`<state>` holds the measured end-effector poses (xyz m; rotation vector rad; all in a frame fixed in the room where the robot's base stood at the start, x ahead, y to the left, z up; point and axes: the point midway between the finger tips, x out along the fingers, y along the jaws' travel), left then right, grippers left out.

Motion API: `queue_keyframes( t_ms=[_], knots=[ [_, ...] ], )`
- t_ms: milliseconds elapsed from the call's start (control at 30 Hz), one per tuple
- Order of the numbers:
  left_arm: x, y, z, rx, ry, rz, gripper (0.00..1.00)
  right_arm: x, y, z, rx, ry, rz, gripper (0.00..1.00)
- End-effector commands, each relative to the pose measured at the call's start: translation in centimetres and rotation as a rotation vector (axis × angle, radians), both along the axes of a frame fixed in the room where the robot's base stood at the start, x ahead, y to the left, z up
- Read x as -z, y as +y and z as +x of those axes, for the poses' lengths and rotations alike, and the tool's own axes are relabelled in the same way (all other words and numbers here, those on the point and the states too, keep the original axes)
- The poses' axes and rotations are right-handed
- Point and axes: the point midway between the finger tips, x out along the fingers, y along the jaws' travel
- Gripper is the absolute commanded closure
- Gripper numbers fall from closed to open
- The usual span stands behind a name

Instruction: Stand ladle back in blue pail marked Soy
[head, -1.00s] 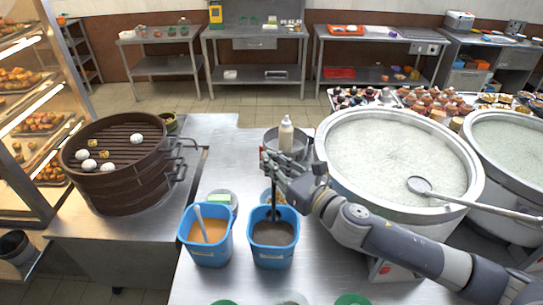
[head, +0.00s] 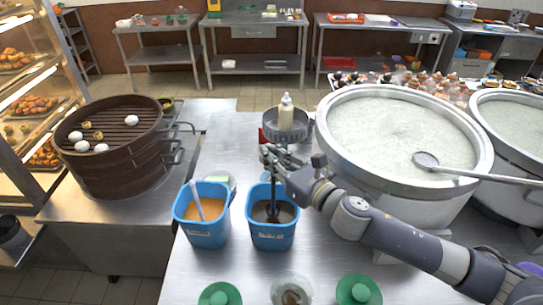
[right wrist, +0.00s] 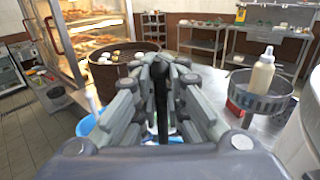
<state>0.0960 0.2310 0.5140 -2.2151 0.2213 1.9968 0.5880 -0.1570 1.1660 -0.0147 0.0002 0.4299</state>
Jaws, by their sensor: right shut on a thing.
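The ladle (head: 273,192) has a thin dark handle and stands nearly upright, its lower end inside the right-hand blue pail (head: 272,237) of dark brown liquid. The pail's label is too small to read. My right gripper (head: 270,160) is shut on the upper handle, just above and behind the pail's rim. In the right wrist view the black handle (right wrist: 161,98) shows between the fingers. The ladle's bowl is mostly hidden in the pail; I cannot tell whether it touches the bottom. My left gripper is not in view.
A second blue pail (head: 207,232) with orange liquid and a light-handled utensil stands close on the left. A large congee pot (head: 400,190) with a resting ladle (head: 427,161) is at right. A squeeze bottle (head: 286,112) in a metal pan stands behind. Green lids (head: 359,290) lie in front.

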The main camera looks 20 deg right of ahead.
Motion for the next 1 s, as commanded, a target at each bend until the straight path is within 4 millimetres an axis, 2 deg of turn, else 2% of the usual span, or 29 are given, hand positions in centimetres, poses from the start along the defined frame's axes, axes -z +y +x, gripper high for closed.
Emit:
queue_keyframes(
  t_ms=[33,233,1000],
  knots=[
    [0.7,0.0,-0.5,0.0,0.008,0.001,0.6,0.7,0.0,0.0,0.0,-0.001,0.0,1.0],
    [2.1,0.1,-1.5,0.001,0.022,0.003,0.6,2.3,0.0,0.0,0.0,-0.001,0.0,1.0],
    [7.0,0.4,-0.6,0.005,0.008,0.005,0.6,8.5,0.0,0.0,0.0,0.0,0.0,1.0]
  ],
)
